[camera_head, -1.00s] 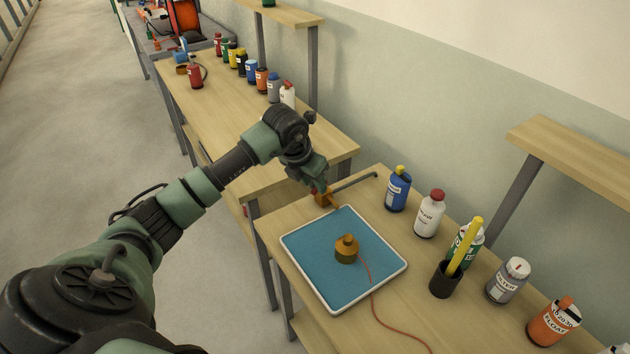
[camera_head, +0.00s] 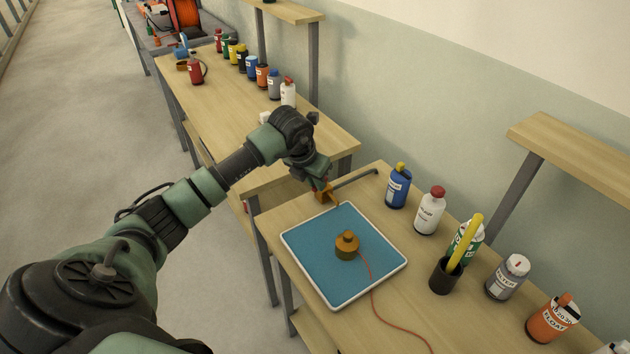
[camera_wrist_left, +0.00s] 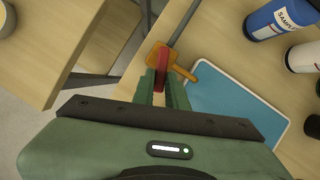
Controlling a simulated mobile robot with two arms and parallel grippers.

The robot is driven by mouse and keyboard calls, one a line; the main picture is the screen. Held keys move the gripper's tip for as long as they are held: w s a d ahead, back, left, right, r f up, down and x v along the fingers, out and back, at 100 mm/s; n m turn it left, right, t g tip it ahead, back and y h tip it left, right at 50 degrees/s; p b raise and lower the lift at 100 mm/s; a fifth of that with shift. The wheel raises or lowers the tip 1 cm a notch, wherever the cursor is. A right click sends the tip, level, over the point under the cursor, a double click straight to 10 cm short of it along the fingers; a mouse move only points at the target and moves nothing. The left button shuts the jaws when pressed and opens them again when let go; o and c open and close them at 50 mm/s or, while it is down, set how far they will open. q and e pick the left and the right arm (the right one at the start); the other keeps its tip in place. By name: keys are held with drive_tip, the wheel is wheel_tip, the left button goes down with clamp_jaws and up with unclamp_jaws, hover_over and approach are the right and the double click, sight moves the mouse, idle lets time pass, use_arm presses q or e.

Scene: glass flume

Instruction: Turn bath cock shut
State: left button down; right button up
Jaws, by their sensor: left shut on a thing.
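The bath cock (camera_head: 326,194) is a small brass-orange fitting at the back left corner of the near bench, at the end of a grey pipe (camera_head: 358,180). In the left wrist view its orange body (camera_wrist_left: 182,74) lies beside and under a red lever (camera_wrist_left: 162,62). My left gripper (camera_head: 318,183) comes down on the cock from above. In the left wrist view its two green fingers (camera_wrist_left: 161,88) are shut on the red lever, hiding part of it. The blue bath (camera_head: 310,250), a shallow white-rimmed tray, lies just in front of the cock. My right gripper is not in view.
A brass weight (camera_head: 347,246) with a red cord (camera_head: 374,300) sits in the bath. Bottles such as the blue one (camera_head: 397,187) and a black cup (camera_head: 444,276) line the bench's right side. A second bench (camera_head: 225,100) with bottles stands behind, across a gap.

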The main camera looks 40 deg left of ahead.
use_arm(q)
drive_tip(key=n, duration=0.1)
drive_tip(key=d+n+y+b, duration=0.1)
drive_tip(key=n, duration=0.1)
drive_tip(key=shift+w+d+n, duration=0.15)
drive_tip(key=shift+n, duration=0.15)
drive_tip(key=n, duration=0.1)
drive_tip(key=d+n+y+b, duration=0.1)
drive_tip(key=shift+w+n, duration=0.25)
drive_tip(key=shift+n, duration=0.15)
drive_tip(key=n+b, duration=0.1)
drive_tip(key=n, duration=0.1)
drive_tip(key=w+d+n+g+y+b, duration=0.1)
drive_tip(key=n, duration=0.1)
drive_tip(key=shift+g+y, duration=0.3)
drive_tip(key=shift+w+d+n+g+y+b, duration=0.1)
drive_tip(key=shift+w+n+g+y+b, duration=0.15)
drive_tip(key=shift+n, duration=0.5)
drive_tip(key=shift+w+d+n+g+y+b, duration=0.15)
drive_tip(key=shift+n+g+b, duration=0.15)
drive_tip(key=shift+n, duration=0.45)
drive_tip(key=shift+r, duration=0.1)
drive_tip(key=c, duration=1.4)
unclamp_jaws()
drive_tip(key=shift+c, duration=0.2)
